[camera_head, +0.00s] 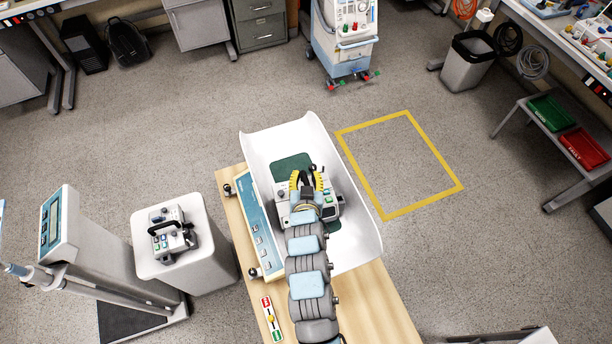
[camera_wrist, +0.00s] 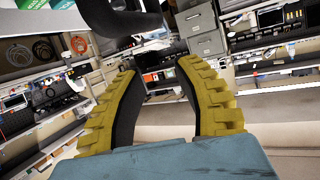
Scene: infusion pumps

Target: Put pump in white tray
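A white curved tray (camera_head: 268,150) sits on the wooden table, with a dark green mat (camera_head: 290,165) in it. A grey-white pump (camera_head: 331,207) rests in the tray, partly hidden by my arm and gripper. My gripper (camera_head: 307,178) is over this pump; its yellow fingers are apart. In the wrist view my gripper (camera_wrist: 160,85) also shows its fingers spread with nothing clamped between them. A dark curved part shows at the top there; I cannot tell what it is. A second pump (camera_head: 172,238), with a black handle, stands on a white stand at the left.
The white stand (camera_head: 190,275) is left of the wooden table (camera_head: 375,305). A blue-white panel (camera_head: 262,225) runs along the tray's left side. A red-green label strip (camera_head: 271,319) lies on the table. Yellow tape (camera_head: 398,162) marks empty floor at right.

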